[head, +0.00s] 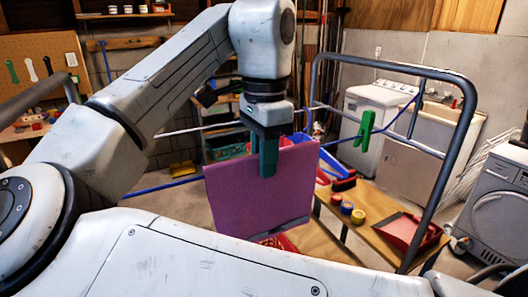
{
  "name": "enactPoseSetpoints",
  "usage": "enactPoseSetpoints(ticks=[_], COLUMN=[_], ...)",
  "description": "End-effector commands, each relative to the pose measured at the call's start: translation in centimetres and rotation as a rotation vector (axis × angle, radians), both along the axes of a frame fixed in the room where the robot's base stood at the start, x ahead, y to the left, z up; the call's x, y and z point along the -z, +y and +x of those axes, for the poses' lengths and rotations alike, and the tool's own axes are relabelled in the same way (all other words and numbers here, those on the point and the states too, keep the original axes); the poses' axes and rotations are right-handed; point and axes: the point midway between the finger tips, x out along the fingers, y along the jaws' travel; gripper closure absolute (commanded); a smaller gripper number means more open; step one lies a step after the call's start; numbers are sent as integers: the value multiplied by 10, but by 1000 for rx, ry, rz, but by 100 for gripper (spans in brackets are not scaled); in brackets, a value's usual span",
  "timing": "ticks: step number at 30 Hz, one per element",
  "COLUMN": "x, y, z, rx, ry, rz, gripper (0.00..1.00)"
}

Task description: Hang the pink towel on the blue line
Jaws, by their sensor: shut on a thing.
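The pink towel (240,205), a flat purplish-pink sheet, hangs down near the middle of the head view. My gripper (267,168) is shut on its top edge. A dark grey strip shows near the towel's lower right edge. The blue line (165,187) runs in from the left, passes out of sight at the towel and shows again on the right (402,113). I cannot tell whether the towel touches the line. A green clothespin (365,131) sits on the line to the right of the towel.
A grey metal frame (455,150) stands on the right. Washing machines (497,210) and a sink cabinet stand behind. A red basket (282,243) is partly hidden below the towel.

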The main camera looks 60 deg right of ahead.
Motion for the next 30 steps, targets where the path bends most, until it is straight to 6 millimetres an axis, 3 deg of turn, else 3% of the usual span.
enactPoseSetpoints(ticks=[12, 13, 22, 30], x=[3, 3, 3, 2], y=[0, 0, 0, 0], z=[0, 0, 0, 0], rx=[0, 0, 0, 0], ry=[0, 0, 0, -1], rz=[0, 0, 0, -1], gripper=[100, 79, 51, 51])
